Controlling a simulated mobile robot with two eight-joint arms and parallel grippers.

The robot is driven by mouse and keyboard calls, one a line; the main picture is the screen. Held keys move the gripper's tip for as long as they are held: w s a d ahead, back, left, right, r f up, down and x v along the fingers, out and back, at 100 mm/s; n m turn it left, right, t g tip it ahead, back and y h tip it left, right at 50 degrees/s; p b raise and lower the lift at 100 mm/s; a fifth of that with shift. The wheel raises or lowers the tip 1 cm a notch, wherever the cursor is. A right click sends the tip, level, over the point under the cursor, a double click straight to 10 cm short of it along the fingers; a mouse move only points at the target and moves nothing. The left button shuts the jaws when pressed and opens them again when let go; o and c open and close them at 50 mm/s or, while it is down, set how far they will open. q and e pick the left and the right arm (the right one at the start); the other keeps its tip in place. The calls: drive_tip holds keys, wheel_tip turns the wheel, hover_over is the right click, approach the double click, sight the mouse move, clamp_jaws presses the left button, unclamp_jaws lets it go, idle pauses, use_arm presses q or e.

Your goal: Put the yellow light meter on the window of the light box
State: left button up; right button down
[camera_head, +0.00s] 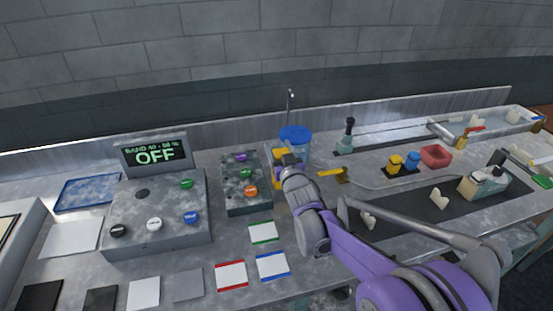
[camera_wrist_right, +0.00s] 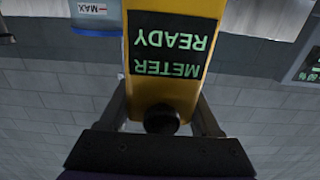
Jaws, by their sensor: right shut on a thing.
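The yellow light meter (camera_wrist_right: 165,95) fills the middle of the right wrist view, its dark screen reading "METER READY" upside down. My right gripper (camera_wrist_right: 160,120) is shut on it, a finger on each side. In the head view the right gripper (camera_head: 288,164) is over the back middle of the bench, mostly hiding the yellow meter (camera_head: 278,154). My left gripper is not in view.
A smaller box with coloured knobs (camera_head: 246,190) stands between the grey box and my right gripper. A blue-lidded container (camera_head: 295,137) is just behind the gripper. A yellow tool (camera_head: 335,172) lies to its right. Flat colour-edged cards (camera_head: 231,275) lie in front.

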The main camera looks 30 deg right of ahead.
drive_tip(key=shift+f, duration=1.75)
drive_tip(key=shift+c, duration=0.5)
unclamp_jaws()
drive_tip(key=shift+b, duration=0.3)
